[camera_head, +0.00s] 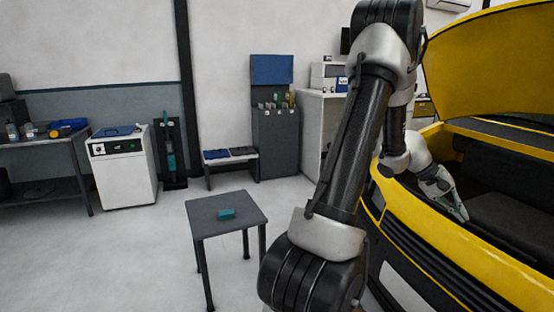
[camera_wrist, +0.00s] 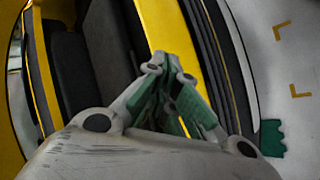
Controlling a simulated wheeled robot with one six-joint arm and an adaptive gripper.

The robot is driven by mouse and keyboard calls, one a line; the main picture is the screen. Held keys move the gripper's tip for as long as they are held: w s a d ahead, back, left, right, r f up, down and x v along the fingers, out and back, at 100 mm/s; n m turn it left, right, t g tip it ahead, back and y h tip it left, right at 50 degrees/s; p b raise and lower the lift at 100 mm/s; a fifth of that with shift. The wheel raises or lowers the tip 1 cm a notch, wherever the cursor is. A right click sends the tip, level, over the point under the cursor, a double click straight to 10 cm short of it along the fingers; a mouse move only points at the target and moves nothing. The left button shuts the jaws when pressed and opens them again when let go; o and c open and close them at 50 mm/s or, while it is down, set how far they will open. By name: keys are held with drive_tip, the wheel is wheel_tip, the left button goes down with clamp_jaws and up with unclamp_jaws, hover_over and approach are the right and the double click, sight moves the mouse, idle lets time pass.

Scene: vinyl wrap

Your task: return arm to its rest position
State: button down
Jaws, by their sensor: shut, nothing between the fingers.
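I cannot tell whether the fingertips touch the car.
The raised yellow lid (camera_head: 490,60) hangs above the opening. A small dark table (camera_head: 228,196) with a teal block (camera_head: 227,214) stands left of my arm. A white cabinet (camera_head: 122,172), a workbench (camera_head: 60,142) and a tool rack (camera_head: 275,145) stand behind. Floor is clear at left.

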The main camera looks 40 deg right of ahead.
drive_tip(key=w+a+r+n+t+y, duration=0.1)
drive_tip(key=w+a+r+n+t, duration=0.15)
drive_tip(key=w+a, duration=0.5)
drive_tip(key=w+a+r+n+t, duration=0.1)
drive_tip(key=w+a+r, duration=0.3)
drive_tip(key=w+a, duration=0.35)
drive_tip(key=w+a+r+n+t, duration=0.3)
drive_tip(key=w+a, duration=0.1)
drive_tip(key=a, duration=0.7)
drive_tip(key=w+a+r+n+t+y, duration=0.1)
drive_tip(key=w+a+r+n+t, duration=0.1)
drive_tip(key=a, duration=0.9)
drive_tip(key=w+a+r+n+t+y, duration=0.1)
drive_tip(key=w+a+r+n+t, duration=0.2)
drive_tip(key=w+a, duration=0.5)
drive_tip(key=a+n+t, duration=0.1)
drive_tip(key=a+n, duration=0.1)
drive_tip(key=a, duration=0.1)
drive_tip(key=shift+w+a+r, duration=0.2)
drive_tip(key=shift+a+r, duration=0.1)
drive_tip(key=shift+r, duration=0.05)
drive_tip(key=shift+d, duration=0.1)
